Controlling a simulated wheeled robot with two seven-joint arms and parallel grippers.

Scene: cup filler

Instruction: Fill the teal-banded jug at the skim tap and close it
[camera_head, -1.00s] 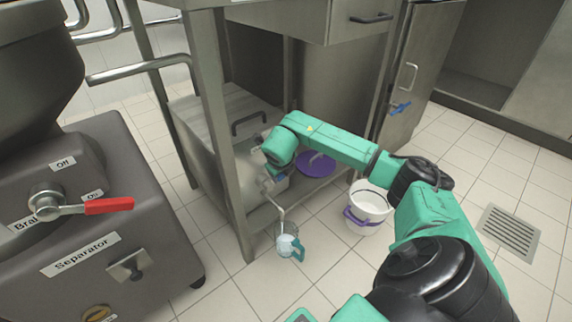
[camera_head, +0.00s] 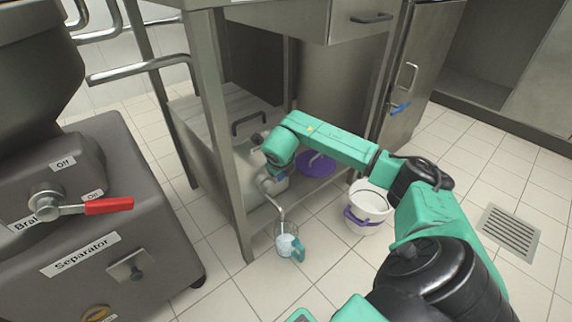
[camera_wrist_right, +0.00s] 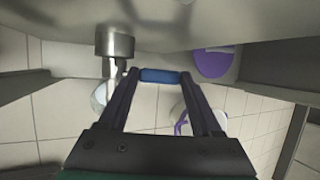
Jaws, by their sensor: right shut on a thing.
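The clear jug (camera_head: 288,243) with a teal handle stands on the tiled floor under the skim tap's bent spout (camera_head: 272,197). It holds some pale liquid; the exact level is hard to read. Its pale rim shows partly in the right wrist view (camera_wrist_right: 99,97), left of my fingers. My right gripper (camera_wrist_right: 160,76) is shut on a blue tap handle (camera_wrist_right: 160,75), beside the metal tap body (camera_wrist_right: 114,42). In the head view, my right arm partly hides this grip. My left gripper is not in view.
A white bucket (camera_head: 372,200) with a purple handle stands on the floor right of the jug. A purple lid (camera_head: 316,164) lies on the low shelf behind my arm. A table leg (camera_head: 222,130) rises left of the tap. The separator (camera_head: 95,225) fills the left.

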